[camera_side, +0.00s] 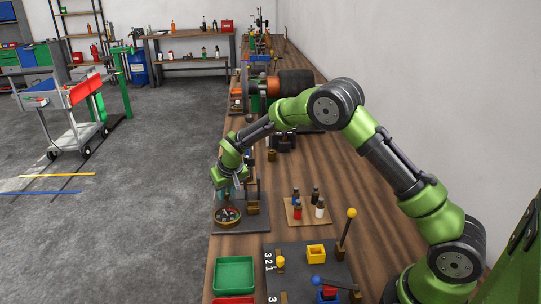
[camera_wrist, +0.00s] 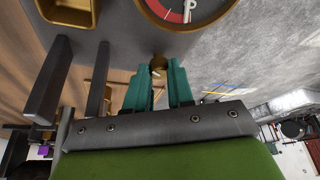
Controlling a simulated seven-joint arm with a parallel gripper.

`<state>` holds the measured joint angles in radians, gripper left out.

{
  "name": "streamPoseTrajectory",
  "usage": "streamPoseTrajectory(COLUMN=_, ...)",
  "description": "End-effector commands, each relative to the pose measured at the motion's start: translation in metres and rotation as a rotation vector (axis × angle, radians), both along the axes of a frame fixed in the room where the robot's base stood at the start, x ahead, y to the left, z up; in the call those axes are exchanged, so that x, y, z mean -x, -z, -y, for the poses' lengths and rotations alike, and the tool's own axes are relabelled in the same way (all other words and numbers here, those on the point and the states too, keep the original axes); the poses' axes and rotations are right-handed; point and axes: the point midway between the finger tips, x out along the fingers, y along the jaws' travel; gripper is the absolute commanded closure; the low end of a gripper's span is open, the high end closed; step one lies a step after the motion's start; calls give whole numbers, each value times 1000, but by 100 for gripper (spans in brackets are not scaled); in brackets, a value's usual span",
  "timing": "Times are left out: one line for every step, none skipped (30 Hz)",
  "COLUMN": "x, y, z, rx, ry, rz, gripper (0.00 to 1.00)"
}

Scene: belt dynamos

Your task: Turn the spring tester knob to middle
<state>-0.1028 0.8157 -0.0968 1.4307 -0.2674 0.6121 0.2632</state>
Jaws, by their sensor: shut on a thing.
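The spring tester has a round brass-rimmed dial (camera_side: 228,215) with a dark face, on a grey base plate (camera_side: 258,219) near the bench's left edge. In the wrist view the dial (camera_wrist: 186,14) is cut off by the top edge and shows a red band and white marks. A small round brass knob (camera_wrist: 158,60) sits beside the dial, between my teal fingertips. My gripper (camera_wrist: 160,74) is shut on this knob. In the side view my gripper (camera_side: 224,190) points down beside the dial, and the knob is hidden there. The knob's setting cannot be read.
Dark upright posts (camera_wrist: 98,82) and a brass box (camera_wrist: 70,10) stand close to my fingers. A wooden tray (camera_side: 293,220) with small bottles is to the right. A lever panel (camera_side: 285,254) and a green tray (camera_side: 234,273) are nearer the camera.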

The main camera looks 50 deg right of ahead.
Motion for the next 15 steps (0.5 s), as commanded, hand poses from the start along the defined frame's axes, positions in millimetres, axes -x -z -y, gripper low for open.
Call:
streamPoseTrajectory(x=0, y=-1, z=2, rx=-1, ry=-25, rz=1, gripper=100)
streamPoseTrajectory(x=0, y=-1, z=2, rx=-2, ry=-41, rz=3, gripper=100)
streamPoseTrajectory(x=0, y=-1, z=1, rx=-2, ry=-63, rz=3, gripper=100)
streamPoseTrajectory(x=0, y=-1, z=2, rx=-1, ry=-77, rz=3, gripper=100)
streamPoseTrajectory(x=0, y=-1, z=2, rx=0, ry=-88, rz=3, gripper=100)
streamPoseTrajectory(x=-1, y=-1, z=1, rx=-1, ry=-106, rz=3, gripper=100)
streamPoseTrajectory(x=-1, y=-1, z=1, rx=-1, ry=-116, rz=3, gripper=100)
streamPoseTrajectory(x=-1, y=-1, z=2, rx=0, ry=-125, rz=3, gripper=100)
streamPoseTrajectory(x=-1, y=-2, z=2, rx=0, ry=-134, rz=3, gripper=100)
streamPoseTrajectory(x=-1, y=-2, z=2, rx=0, ry=-141, rz=3, gripper=100)
streamPoseTrajectory(x=-1, y=-2, z=2, rx=0, ry=-147, rz=3, gripper=100)
streamPoseTrajectory(x=-1, y=-2, z=1, rx=1, ry=-154, rz=3, gripper=100)
streamPoseTrajectory(x=-1, y=-2, z=1, rx=0, ry=-157, rz=3, gripper=100)
streamPoseTrajectory(x=-1, y=-2, z=1, rx=0, ry=-160, rz=3, gripper=100)
streamPoseTrajectory(x=-1, y=-2, z=1, rx=0, ry=-163, rz=3, gripper=100)
